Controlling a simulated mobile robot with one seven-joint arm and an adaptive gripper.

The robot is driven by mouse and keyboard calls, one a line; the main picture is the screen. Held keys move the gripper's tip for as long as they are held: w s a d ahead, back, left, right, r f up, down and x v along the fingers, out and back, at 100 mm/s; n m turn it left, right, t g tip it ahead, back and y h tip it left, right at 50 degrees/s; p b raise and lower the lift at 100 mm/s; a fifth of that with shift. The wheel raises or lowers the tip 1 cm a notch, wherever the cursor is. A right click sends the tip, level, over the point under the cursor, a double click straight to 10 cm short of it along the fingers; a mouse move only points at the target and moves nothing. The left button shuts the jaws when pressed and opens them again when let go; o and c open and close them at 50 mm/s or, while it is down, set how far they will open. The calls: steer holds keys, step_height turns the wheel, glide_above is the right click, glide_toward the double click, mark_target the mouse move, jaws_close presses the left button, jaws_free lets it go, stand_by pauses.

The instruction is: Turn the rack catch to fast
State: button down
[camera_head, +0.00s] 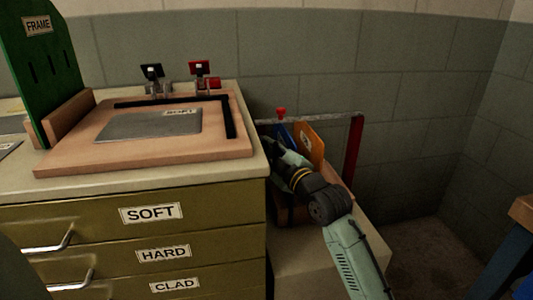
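The rack stands beside the drawer cabinet, with a grey bar (325,116) across its top and a red post (353,150) at its right. A small red knob (281,112) sits on the bar near its left end; it may be the catch, but no marking is readable there. An orange panel (310,142) and a blue panel (284,133) stand in the rack. My gripper (279,146) is at the end of my pale green arm, in front of the rack and below the red knob. Its fingers are too small and dark to tell open from shut.
The cabinet has drawers labelled SOFT (151,213), HARD (163,253) and CLAD (175,285). A wooden board (70,165) with a grey sheet (150,124) lies on top, near a green FRAME panel (50,60). A blue-legged bench (505,260) is at right; the floor between is clear.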

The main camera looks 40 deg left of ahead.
steer(key=shift+f+m+t+y+b, duration=0.2)
steer(key=shift+m+t, duration=0.4)
steer(key=shift+m, duration=1.05)
steer(key=shift+r+m+t+y+b, duration=0.1)
steer(key=shift+m+t+y, duration=0.35)
steer(key=shift+m, duration=1.25)
steer(key=shift+f+m+t+y+b, duration=0.15)
steer(key=shift+m+t, duration=0.6)
steer(key=shift+m, duration=0.9)
steer(key=c, duration=1.5)
jaws_free()
steer(key=shift+c, duration=0.2)
